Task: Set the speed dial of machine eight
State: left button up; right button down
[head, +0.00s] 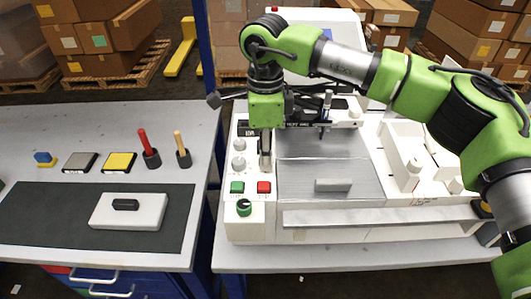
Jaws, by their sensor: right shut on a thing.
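The pen plotter (330,180) stands on the right-hand table, a white machine with a grey plotting bed. Its control panel at the left has two pale round dials (238,163), a green button (237,187), a red button (264,187) and a black-and-green knob (244,208). My right gripper (265,163) points down at the upper right part of this panel, beside the pale dials. Its fingers are shut on a small panel part, most likely a dial, which they mostly hide. The dial's setting cannot be read. My left gripper is not in view.
A pen carriage (326,115) and a grey block (333,185) are on the plotter. A blue post (206,80) rises between the tables.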

jog(key=c, duration=1.8)
grip_release()
jog(key=shift+r, duration=0.1)
jog(key=shift+c, duration=0.2)
notch_tip(320, 180, up, 12)
